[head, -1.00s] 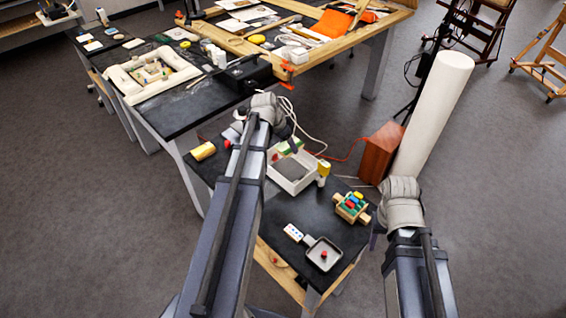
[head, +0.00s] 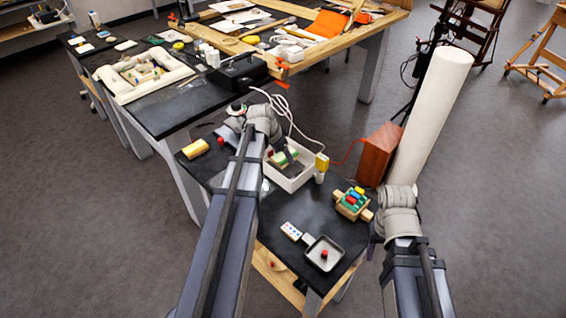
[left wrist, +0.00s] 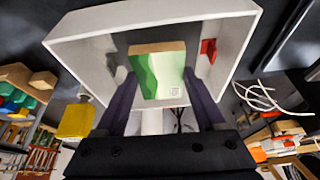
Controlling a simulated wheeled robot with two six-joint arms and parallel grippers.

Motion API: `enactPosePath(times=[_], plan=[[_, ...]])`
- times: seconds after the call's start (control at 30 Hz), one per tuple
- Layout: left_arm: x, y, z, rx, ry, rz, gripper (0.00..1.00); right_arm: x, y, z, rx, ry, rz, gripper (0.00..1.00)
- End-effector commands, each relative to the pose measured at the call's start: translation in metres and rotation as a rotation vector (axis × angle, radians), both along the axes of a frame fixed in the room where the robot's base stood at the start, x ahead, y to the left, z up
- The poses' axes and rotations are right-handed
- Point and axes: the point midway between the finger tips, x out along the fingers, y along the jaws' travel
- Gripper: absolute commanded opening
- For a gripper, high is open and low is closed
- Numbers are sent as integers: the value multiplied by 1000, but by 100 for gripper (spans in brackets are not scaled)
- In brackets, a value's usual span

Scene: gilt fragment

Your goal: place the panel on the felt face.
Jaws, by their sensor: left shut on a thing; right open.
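The panel (left wrist: 160,72) is a small block with a green and white wavy face and a bare wood edge. My left gripper (left wrist: 160,88) is shut on it, one dark finger on each side. In the head view the panel (head: 284,158) is over the inside of a white open box (head: 291,185). I cannot tell whether it touches anything below. The grey felt face in the box is mostly hidden by the panel and gripper. My right gripper (head: 376,238) is empty, beside the small table's right edge, mostly hidden behind its wrist; it is open.
A wooden holder with coloured pieces (head: 353,203), a dotted card (head: 291,231) and a grey tray with a red knob (head: 322,255) lie nearer. A yellow roll (head: 195,148) is at left. White cables hang behind the box.

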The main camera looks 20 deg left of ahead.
Motion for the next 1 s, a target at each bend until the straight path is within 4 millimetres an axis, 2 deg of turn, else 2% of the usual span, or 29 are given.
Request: enactPosePath(times=[0.03, 0.17, 0.6, 0.63, 0.87, 1.0], plan=[[0, 0, -13, 0, 0, 0, 8, 0, 0, -13, 0, 0, 0, 50], [0, 0, -27, 0, 0, 0, 8, 0, 0, -27, 0, 0, 0, 50], [0, 0, -30, 0, 0, 0, 8, 0, 0, -30, 0, 0, 0, 50], [0, 0, -30, 0, 0, 0, 72, 0, 0, -29, 0, 0, 0, 50], [0, 0, -28, 0, 0, 0, 98, 0, 0, -28, 0, 0, 0, 50], [0, 0, -28, 0, 0, 0, 100, 0, 0, -28, 0, 0, 0, 50]])
